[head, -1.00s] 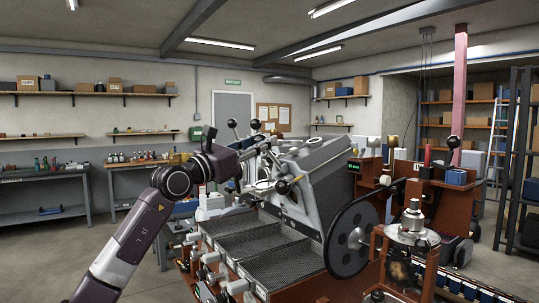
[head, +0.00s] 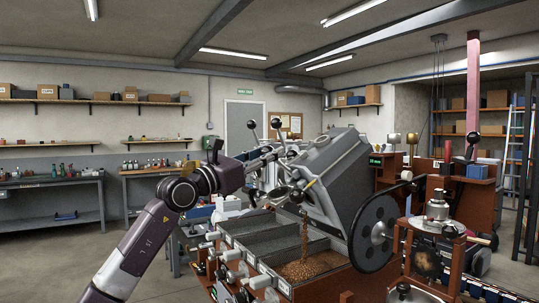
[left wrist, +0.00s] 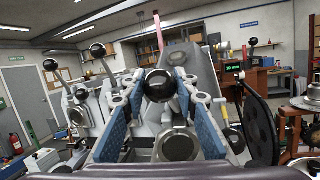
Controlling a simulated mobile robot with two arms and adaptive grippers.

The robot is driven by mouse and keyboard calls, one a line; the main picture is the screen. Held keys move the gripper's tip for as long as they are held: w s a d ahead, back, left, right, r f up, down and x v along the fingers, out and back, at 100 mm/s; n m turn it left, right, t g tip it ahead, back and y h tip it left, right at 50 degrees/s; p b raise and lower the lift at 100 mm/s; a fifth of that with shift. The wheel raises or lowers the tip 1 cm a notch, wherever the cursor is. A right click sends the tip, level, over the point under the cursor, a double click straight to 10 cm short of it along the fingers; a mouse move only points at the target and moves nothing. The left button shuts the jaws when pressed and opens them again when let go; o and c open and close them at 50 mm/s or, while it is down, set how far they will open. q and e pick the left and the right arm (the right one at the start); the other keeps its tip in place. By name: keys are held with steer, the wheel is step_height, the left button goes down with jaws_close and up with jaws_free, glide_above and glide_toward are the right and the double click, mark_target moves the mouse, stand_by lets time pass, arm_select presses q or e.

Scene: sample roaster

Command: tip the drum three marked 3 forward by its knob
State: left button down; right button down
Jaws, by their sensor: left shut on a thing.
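Drum three is the nearest grey drum (head: 340,165), tilted, with its big dark wheel (head: 374,232) on its right side; I cannot read its number. My left gripper (head: 287,158) reaches it from the left, at the drum's upper front. In the left wrist view, the black ball knob (left wrist: 161,85) sits between my two blue-padded fingers (left wrist: 163,108), which are shut on it. Brown beans (head: 304,235) fall from the drum in a thin stream into the nearest tray (head: 285,287), where a pile lies. My right gripper is out of view.
Two more black-knobbed levers (left wrist: 98,50) (left wrist: 51,64) stand to the left in the left wrist view. The middle tray (head: 262,247) looks empty. A metal vessel (head: 437,210) stands on a brown stand at right. Open floor lies at left.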

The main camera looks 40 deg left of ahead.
arm_select(q)
steer(key=shift+w+d+f, duration=0.1)
steer(key=shift+w+f, duration=0.05)
steer(key=shift+f, duration=0.25)
steer(key=c, duration=1.8)
jaws_free()
steer(key=shift+o, duration=1.4)
steer(key=shift+s+a+r, duration=0.2)
steer(key=shift+s+a, duration=0.05)
steer(key=shift+s, duration=0.15)
steer(key=shift+w, duration=0.1)
steer(key=shift+d, duration=0.1)
steer(key=v, duration=1.2)
